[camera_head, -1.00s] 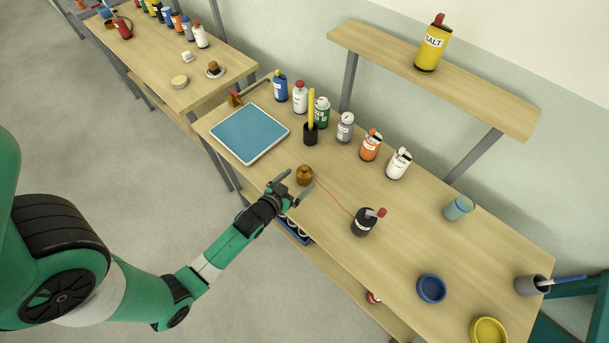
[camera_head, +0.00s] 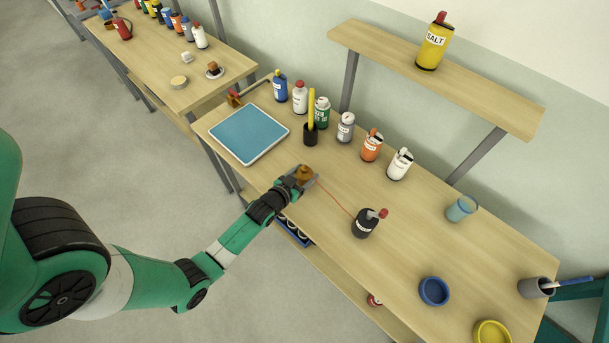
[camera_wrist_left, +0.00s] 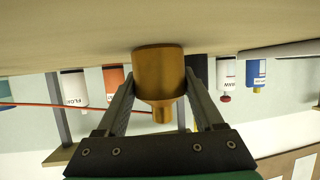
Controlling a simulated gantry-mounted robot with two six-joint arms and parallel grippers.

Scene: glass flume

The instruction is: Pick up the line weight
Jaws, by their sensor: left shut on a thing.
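The line weight (camera_head: 304,172) is a small brass-brown piece with a narrower knob. It stands on the wooden table near its front edge. In the left wrist view the weight (camera_wrist_left: 158,75) fills the space between the fingers and appears to rest against the table surface. My right gripper is in neither view.
A blue tray (camera_head: 249,134) lies to the left on the table (camera_head: 410,235). Several bottles stand along the back, with a cup holding a yellow stick (camera_head: 310,133). A blue bowl (camera_head: 433,291) and a yellow bowl (camera_head: 492,334) are at the right. A shelf (camera_head: 440,80) hangs above.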

